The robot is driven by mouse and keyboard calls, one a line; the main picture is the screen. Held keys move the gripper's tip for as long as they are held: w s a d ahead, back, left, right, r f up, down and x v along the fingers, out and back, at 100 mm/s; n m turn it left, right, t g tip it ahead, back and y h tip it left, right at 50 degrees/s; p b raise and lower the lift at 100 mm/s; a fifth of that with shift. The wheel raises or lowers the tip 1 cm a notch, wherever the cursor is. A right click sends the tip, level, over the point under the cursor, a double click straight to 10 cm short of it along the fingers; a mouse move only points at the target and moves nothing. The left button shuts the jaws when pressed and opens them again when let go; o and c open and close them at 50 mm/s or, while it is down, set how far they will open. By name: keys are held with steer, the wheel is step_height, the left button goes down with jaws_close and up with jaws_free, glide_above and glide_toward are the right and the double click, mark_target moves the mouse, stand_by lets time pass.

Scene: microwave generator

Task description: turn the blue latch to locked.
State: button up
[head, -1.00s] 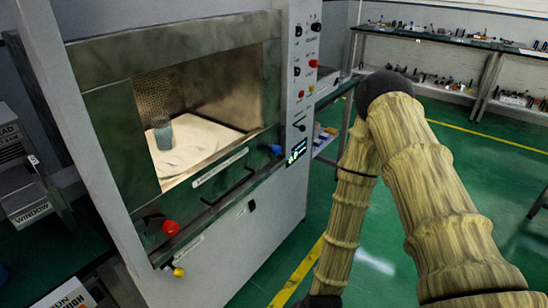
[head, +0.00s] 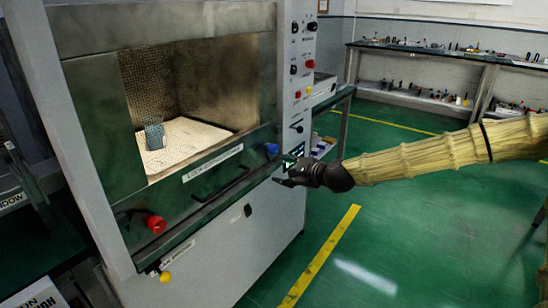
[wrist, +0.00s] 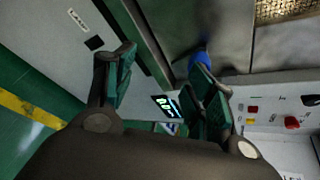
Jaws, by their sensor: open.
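The blue latch (head: 272,149) is a small blue knob at the right end of the microwave generator's green front frame. It also shows in the wrist view (wrist: 200,58), partly hidden by the tip of my right-hand finger. My gripper (head: 283,170) is open and empty, just below and right of the latch in the head view. In the wrist view my gripper (wrist: 160,62) has its fingers spread wide. The latch lies at the right finger's tip, not midway between the fingers. I cannot tell whether that finger touches it.
A red knob (head: 156,224) sits at the frame's lower left, with a yellow knob (head: 165,277) below. A dark handle (head: 222,184) runs along the front. A lit display (head: 297,152) and switches are beside my gripper. A beaker (head: 154,136) stands inside. Green floor is clear at right.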

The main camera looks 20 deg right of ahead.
steer(key=m+t, duration=0.1)
steer(key=m, duration=0.1)
glide_toward(276, 150)
steer(key=b+x, duration=0.1)
steer(key=x, duration=1)
steer(key=shift+r, duration=0.1)
